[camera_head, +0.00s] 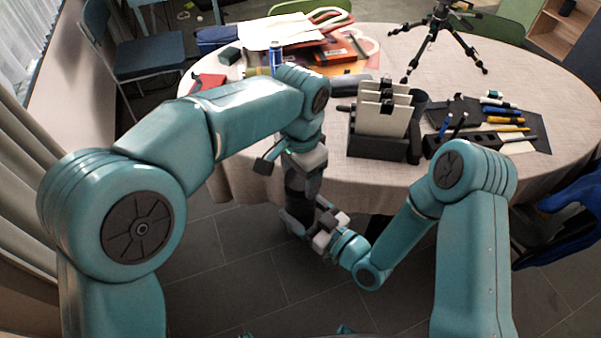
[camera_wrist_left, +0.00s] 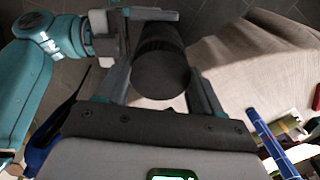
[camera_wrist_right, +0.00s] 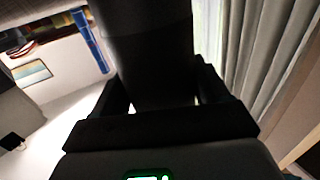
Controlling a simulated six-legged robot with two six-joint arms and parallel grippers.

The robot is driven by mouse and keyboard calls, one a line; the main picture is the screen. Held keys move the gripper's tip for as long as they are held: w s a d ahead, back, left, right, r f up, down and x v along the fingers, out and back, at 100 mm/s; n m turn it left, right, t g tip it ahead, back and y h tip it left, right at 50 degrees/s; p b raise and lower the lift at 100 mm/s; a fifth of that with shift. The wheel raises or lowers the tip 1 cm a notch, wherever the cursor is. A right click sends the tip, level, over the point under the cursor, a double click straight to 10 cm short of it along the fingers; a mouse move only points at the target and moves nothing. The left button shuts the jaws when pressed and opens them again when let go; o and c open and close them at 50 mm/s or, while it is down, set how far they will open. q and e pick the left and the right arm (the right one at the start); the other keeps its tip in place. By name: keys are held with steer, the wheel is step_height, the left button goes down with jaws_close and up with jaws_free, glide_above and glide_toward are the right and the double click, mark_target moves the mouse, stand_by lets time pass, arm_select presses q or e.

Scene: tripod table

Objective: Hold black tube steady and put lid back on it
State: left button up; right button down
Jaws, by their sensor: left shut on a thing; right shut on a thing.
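The black tube (camera_head: 297,184) is held in the air in front of the table, between my two grippers. My left gripper (camera_head: 299,178) is shut on its upper end from above. In the left wrist view the dark round end (camera_wrist_left: 163,72) sits between the fingers. My right gripper (camera_head: 308,212) is shut lower on the black cylinder, which fills the upper middle of the right wrist view (camera_wrist_right: 147,55). A seam line crosses the cylinder in both wrist views. The lid appears to be the part at my left gripper; how firmly it sits, I cannot tell.
The round table (camera_head: 375,185) has a cloth and stands just behind the grippers. On it are a black holder with pale panels (camera_head: 382,112), a small tripod (camera_head: 437,40), pens on a dark mat (camera_head: 541,140) and papers (camera_head: 280,33). The floor below the tube is clear.

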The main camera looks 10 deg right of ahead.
arm_select(q)
steer(key=o, duration=1.2)
steer(key=shift+o, duration=0.2)
steer(key=shift+r, duration=0.1)
step_height(320, 180, up, 12)
steer(key=shift+w, duration=0.1)
steer(key=w+a+f+n+t, duration=0.1)
steer(key=w+a+f+n, duration=0.4)
steer(key=a+f, duration=0.4)
step_height(320, 180, down, 14)
steer(key=a+h, duration=0.2)
steer(key=s+a+f+n+h, duration=0.2)
steer(key=s+f+n, duration=0.2)
steer(key=s+f, duration=0.85)
steer(key=s+a+f+n, duration=0.3)
steer(key=s+f, duration=0.3)
steer(key=s, duration=0.5)
steer(key=shift+f+n+g, duration=0.15)
steer(key=shift+n+g, duration=0.15)
steer(key=shift+n, duration=0.4)
